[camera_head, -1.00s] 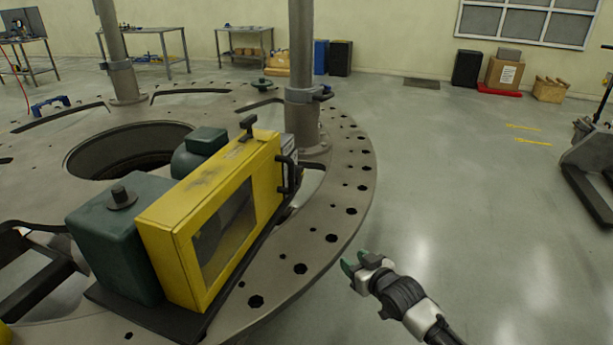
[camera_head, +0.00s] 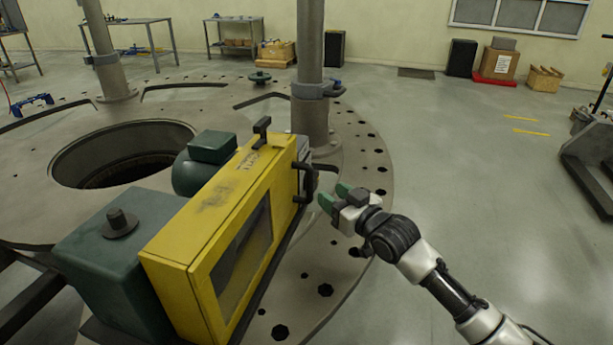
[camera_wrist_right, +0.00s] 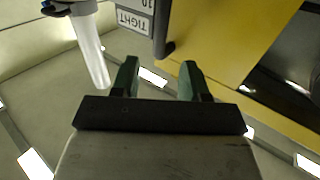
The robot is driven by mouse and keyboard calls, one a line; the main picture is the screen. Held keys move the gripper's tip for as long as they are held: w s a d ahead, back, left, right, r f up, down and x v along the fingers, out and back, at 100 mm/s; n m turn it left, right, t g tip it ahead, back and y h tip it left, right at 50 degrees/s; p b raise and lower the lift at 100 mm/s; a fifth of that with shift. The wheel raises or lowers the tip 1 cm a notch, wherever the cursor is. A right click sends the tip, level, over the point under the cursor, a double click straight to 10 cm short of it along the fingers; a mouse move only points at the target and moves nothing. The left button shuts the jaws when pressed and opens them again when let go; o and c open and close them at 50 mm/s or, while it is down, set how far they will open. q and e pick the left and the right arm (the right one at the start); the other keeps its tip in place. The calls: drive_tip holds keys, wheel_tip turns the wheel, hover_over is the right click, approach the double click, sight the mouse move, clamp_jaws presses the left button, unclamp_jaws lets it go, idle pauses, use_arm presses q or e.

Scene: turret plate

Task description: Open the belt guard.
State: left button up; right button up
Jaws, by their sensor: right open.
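The yellow belt guard (camera_head: 200,232) stands upright on the round plate, with a dark window in its front face. It looks closed. A black handle (camera_head: 306,184) sits on its right end, and a black knob (camera_head: 262,130) stands on its top. My right gripper (camera_head: 333,196) is open and empty, just right of the handle and apart from it. In the right wrist view, the green fingertips (camera_wrist_right: 159,78) are spread, with the guard's yellow face (camera_wrist_right: 225,40) beyond them. A dark post, perhaps part of the handle, shows near the left finger. My left gripper is not in view.
Green machine housings (camera_head: 120,255) stand behind the guard. A grey column (camera_head: 310,80) rises from the turret plate (camera_head: 345,265) just behind the handle. A label reading "TIGHT" (camera_wrist_right: 133,20) is on a grey box beside the guard.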

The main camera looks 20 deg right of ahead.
sight(312, 181)
drive_tip(key=x, duration=0.3)
drive_tip(key=shift+w+a+r, duration=0.15)
drive_tip(key=shift+w+r, duration=0.05)
drive_tip(key=x, duration=0.4)
drive_tip(key=shift+f+p, duration=0.2)
drive_tip(key=shift+p, duration=0.1)
drive_tip(key=shift+w+a, duration=0.15)
drive_tip(key=shift+w, duration=0.35)
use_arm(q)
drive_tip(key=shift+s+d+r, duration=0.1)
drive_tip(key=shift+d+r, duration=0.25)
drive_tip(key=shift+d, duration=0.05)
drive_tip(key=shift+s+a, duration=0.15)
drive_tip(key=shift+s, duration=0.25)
use_arm(e)
clamp_jaws()
